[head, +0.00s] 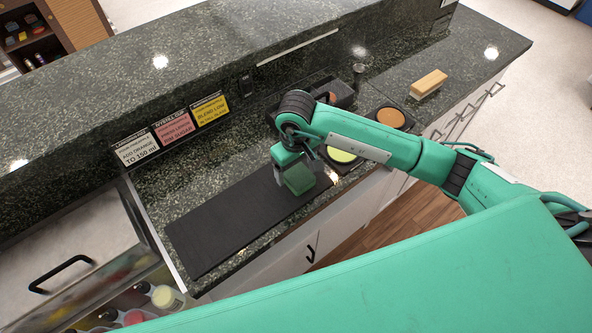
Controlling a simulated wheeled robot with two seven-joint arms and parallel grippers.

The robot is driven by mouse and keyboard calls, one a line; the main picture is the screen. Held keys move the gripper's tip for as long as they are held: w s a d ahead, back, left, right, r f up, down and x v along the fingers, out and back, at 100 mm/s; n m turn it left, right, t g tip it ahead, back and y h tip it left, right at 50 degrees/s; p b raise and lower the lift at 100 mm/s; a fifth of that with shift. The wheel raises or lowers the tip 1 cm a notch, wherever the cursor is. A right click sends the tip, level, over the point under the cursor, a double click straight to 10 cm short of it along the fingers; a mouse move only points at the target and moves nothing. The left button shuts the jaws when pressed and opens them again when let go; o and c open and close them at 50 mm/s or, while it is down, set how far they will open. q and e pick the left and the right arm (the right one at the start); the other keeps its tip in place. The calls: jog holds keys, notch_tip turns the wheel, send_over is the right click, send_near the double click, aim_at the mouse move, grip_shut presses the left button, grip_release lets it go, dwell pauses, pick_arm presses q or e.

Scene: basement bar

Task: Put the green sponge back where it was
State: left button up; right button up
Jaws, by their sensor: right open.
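The green sponge (299,179) is a small dark green block at the right end of the black mat (225,222) on the counter. My right gripper (288,168) comes in from the right and is open, close at the sponge with its fingers pointing down. A grey finger shows at the sponge's left side. The wrist hides part of the area, so I cannot tell whether the fingers touch the sponge. My left gripper is out of view.
A light green disc (341,155) and an orange disc (391,117) sit in dark holders right of the mat. A wooden-topped brush (429,83) lies farther right. Label cards (172,127) stand along the raised ledge. Bottles (166,297) sit lower left. Most of the mat is bare.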

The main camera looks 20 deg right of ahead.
aim_at(296, 172)
notch_tip(296, 172, up, 10)
jog(key=b, duration=0.3)
jog(key=shift+r, duration=0.15)
dwell(0.4)
